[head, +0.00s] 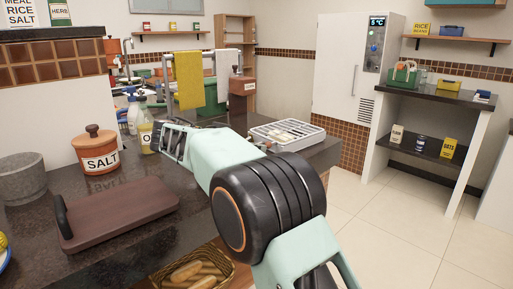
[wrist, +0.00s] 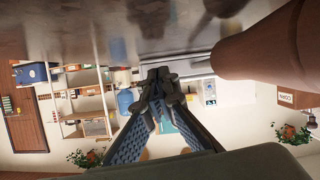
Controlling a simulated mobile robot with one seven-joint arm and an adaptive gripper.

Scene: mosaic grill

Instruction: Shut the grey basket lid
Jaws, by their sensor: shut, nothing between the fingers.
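I cannot make out a grey basket lid in either view. A wicker basket (head: 160,283) with long bread rolls stands at the bottom edge of the head view, partly cut off, with no grey lid showing on it. My gripper (head: 168,141) is above the dark counter, beside the oil bottle (head: 146,139), with my arm reaching from the lower right. In the wrist view, the fingertips of my gripper (wrist: 160,82) meet, with nothing held. A brown rounded object (wrist: 275,45) is close by at the upper right there.
The counter holds a salt jar (head: 96,150), a brown board with a handle (head: 120,213) and a grey stone bowl (head: 22,178). A rail with a yellow towel (head: 188,80) stands behind my gripper. Floor at right is clear.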

